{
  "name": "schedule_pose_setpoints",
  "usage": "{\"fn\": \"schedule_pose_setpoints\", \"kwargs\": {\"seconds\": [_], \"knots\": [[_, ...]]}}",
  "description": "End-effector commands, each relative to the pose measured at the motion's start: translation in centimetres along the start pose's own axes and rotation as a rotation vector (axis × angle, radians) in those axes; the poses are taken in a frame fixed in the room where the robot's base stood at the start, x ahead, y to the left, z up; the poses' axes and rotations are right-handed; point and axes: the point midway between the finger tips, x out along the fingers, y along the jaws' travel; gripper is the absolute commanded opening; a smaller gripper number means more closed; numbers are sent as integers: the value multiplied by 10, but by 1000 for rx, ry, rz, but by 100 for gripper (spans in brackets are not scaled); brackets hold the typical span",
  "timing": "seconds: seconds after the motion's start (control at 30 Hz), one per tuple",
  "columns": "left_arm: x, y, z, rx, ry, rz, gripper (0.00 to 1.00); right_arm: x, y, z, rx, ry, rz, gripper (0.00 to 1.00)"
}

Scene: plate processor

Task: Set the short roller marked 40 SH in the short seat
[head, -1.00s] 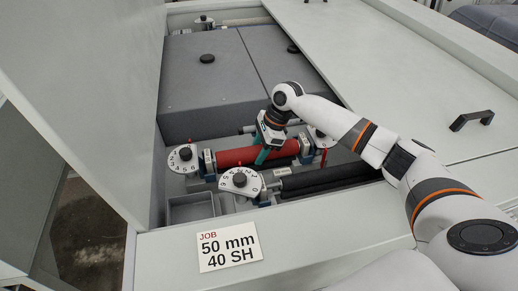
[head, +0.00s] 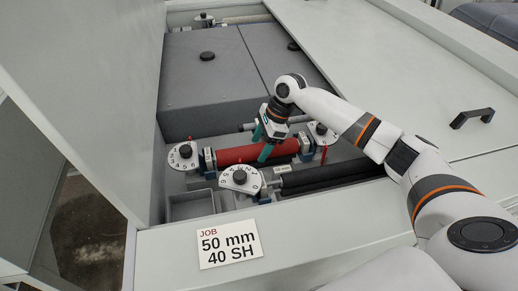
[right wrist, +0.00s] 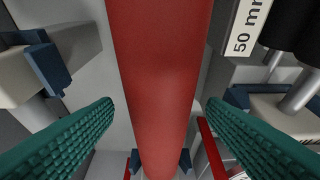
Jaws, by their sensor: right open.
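A red roller (head: 235,156) lies level in the bay, its ends at blue holder blocks (head: 208,160) by the numbered dials; I cannot read a mark on it. My right gripper (head: 261,143) is open just above it. In the right wrist view the red roller (right wrist: 158,60) runs between the two spread teal fingers, with a gap on both sides. A black roller (head: 325,176) lies in front of it, beside a "50 mm" label (right wrist: 249,27). The job card (head: 229,244) reads 50 mm, 40 SH. My left gripper is not seen.
Numbered dials stand at the red roller's left (head: 184,155) and right (head: 322,132), and another in front (head: 241,179). A grey cover (head: 215,90) rises behind. An empty grey tray (head: 190,207) sits front left. A tall panel (head: 90,80) bounds the left.

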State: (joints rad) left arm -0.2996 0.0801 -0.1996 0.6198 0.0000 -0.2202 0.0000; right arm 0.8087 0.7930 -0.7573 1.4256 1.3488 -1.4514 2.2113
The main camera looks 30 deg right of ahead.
Motion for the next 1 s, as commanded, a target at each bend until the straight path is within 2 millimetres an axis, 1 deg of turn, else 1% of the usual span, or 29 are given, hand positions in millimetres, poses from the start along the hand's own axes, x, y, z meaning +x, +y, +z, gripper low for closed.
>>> {"fn": "schedule_pose_setpoints", "kwargs": {"seconds": [0.03,0.1,0.3,0.4,0.5,0.67,1.0], "knots": [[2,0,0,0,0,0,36,-11,1,0,-3,1,5,66],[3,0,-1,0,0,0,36,-27,1,0,-2,2,6,66],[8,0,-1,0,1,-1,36,-70,1,0,-1,2,5,66],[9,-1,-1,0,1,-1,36,-87,1,-1,-2,1,3,66],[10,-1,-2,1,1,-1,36,-98,0,-1,-2,2,2,66],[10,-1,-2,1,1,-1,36,-106,0,-1,-2,1,1,66],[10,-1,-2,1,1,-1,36,-106,0,-1,-1,1,0,66]]}}
